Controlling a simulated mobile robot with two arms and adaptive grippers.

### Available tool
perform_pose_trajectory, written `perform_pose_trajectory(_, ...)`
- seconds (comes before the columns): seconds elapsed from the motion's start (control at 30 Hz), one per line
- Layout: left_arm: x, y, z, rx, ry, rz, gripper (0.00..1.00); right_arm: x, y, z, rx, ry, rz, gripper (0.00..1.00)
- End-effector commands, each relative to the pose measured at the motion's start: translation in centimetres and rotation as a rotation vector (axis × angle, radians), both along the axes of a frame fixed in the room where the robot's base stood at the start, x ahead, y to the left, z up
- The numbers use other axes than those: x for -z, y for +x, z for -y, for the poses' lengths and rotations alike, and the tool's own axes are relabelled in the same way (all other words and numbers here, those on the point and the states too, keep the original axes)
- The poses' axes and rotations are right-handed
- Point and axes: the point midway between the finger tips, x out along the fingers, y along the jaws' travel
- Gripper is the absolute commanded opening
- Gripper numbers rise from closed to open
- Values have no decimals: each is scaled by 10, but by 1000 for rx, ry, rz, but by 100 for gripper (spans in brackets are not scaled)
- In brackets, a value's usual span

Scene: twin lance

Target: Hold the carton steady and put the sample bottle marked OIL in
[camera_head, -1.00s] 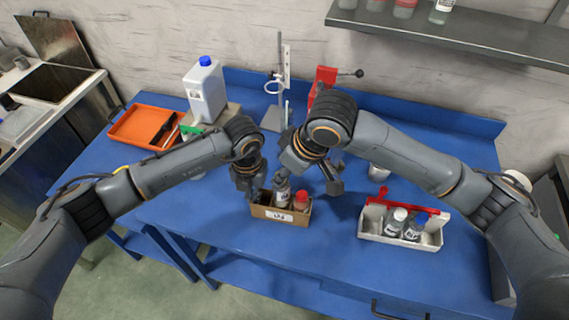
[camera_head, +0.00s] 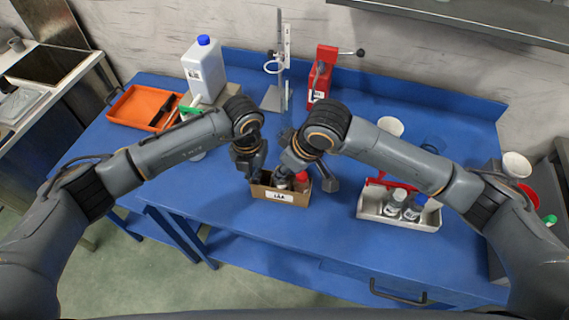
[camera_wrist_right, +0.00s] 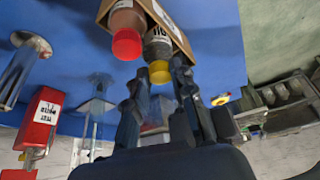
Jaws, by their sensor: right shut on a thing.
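The brown carton (camera_head: 290,198) with a white label stands on the blue bench in the head view; its wall also shows in the right wrist view (camera_wrist_right: 180,38). A grey bottle (camera_wrist_right: 157,45) with a yellow cap, its label reading OIL, is in the carton beside a red-capped bottle (camera_wrist_right: 125,25). My right gripper (camera_wrist_right: 160,80) is shut on the yellow-capped bottle from above, near its cap. My left gripper (camera_head: 249,174) is at the carton's left end; its fingertips are too dark to tell whether they grip the wall.
A white tote (camera_head: 400,218) with a red handle and bottles stands to the right. Behind are an orange tray (camera_head: 137,106), a white jug (camera_head: 204,72), a metal stand (camera_head: 277,95) and a red device (camera_head: 320,78). The bench front is clear.

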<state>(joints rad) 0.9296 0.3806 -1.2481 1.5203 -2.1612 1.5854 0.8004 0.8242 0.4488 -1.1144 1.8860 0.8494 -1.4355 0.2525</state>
Motion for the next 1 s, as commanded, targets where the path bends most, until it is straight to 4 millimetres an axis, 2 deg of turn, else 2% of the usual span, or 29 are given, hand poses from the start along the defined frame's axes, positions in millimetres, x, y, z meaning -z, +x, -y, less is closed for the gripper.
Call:
perform_pose_trajectory(0.17, 0, 0, 0, 0, 0, 0, 0, 0, 0, 0, 0, 0, 0, 0)
perform_pose_trajectory(0.2, 0, 0, 0, 0, 0, 0, 0, 0, 0, 0, 0, 0, 0, 26)
perform_pose_trajectory(0.33, 0, 0, 0, 0, 0, 0, 0, 0, 0, 0, 0, 0, 0, 50)
perform_pose_trajectory(0.6, 0, 0, 0, 0, 0, 0, 0, 0, 0, 0, 0, -1, -1, 50)
perform_pose_trajectory(0.73, 0, 0, 0, 0, 0, 0, 0, -7, -1, 2, 0, 0, 0, 50)
perform_pose_trajectory(0.87, 0, 0, 0, 0, 0, 0, 0, -25, -6, 9, -1, 0, 3, 50)
perform_pose_trajectory(1.0, 0, 0, 0, 0, 0, 0, 0, -54, -12, 18, 0, 1, 4, 50)
